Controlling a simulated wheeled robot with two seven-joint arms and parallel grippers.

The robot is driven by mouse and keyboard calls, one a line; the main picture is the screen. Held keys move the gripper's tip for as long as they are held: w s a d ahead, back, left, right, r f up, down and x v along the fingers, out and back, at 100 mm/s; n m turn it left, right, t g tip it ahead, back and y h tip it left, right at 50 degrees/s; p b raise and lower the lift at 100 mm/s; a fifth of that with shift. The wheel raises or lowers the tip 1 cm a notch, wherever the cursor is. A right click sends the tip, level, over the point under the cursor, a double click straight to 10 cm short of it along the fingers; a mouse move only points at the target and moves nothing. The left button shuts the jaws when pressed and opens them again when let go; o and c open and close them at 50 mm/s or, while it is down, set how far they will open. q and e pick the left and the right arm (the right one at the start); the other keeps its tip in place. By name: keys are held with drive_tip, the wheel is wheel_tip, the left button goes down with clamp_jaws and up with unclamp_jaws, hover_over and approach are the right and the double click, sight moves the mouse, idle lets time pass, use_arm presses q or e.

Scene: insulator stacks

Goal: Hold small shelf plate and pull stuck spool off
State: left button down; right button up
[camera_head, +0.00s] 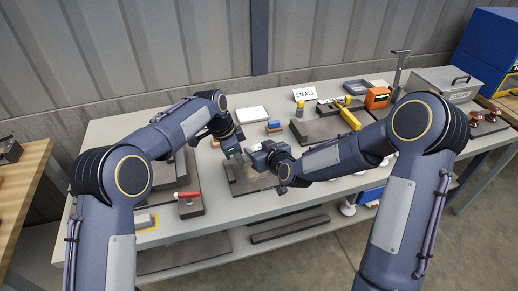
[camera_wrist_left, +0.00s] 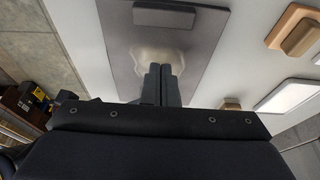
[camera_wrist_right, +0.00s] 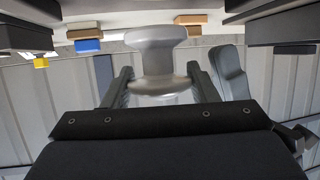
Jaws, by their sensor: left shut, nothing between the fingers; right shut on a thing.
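A flat dark plate (camera_head: 240,189) lies on the grey table under both grippers. In the left wrist view the plate (camera_wrist_left: 205,55) is grey, with a pale round patch (camera_wrist_left: 150,60) near its middle. My left gripper (camera_wrist_left: 160,70) is shut and empty, its fingers over the plate near the patch; I cannot tell if they touch it. My right gripper (camera_head: 249,153) is beside it. In the right wrist view the right gripper (camera_wrist_right: 161,85) is shut on a pale grey flanged spool (camera_wrist_right: 156,55). The grippers hide the spool in the head view.
A card reading "SMALL" (camera_head: 305,93) stands behind. A dark plate (camera_head: 318,130) with a yellow tool (camera_head: 349,118) lies to the right, near an orange device (camera_head: 377,98). A red-handled tool (camera_head: 187,195) rests on a block at front left. A lidded grey box (camera_head: 440,84) is back right.

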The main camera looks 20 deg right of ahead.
use_arm(q)
drive_tip(key=shift+r, duration=0.3)
drive_tip(key=v, duration=1.1)
drive_tip(key=shift+r, duration=0.4)
drive_tip(key=shift+a, duration=0.15)
